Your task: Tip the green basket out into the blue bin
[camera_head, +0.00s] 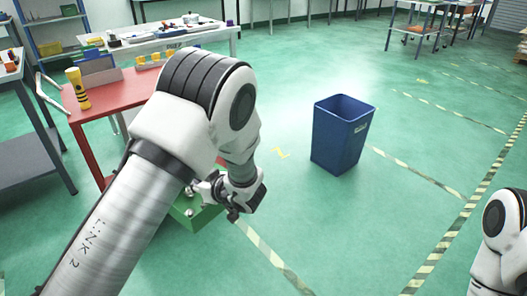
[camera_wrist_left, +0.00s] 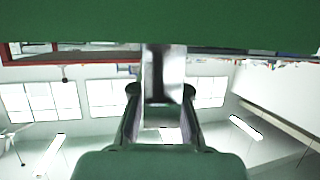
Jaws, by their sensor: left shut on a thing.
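The green basket (camera_head: 203,217) shows low in the middle of the head view, partly hidden behind my left arm. Small silvery pieces show at it. My left gripper (camera_head: 236,208) is at the basket's right side, shut on it. In the left wrist view the green basket (camera_wrist_left: 80,30) fills the top edge, and the fingers of my left gripper (camera_wrist_left: 161,95) reach up to it. The blue bin (camera_head: 336,145) stands upright and open on the floor, right of the basket and apart from it. My right gripper is out of view.
A red table (camera_head: 118,92) with a yellow torch (camera_head: 77,88) stands behind my left arm. A white workbench (camera_head: 165,38) with parts is farther back. The green floor between basket and bin looks clear. Part of my right arm shows at the right edge.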

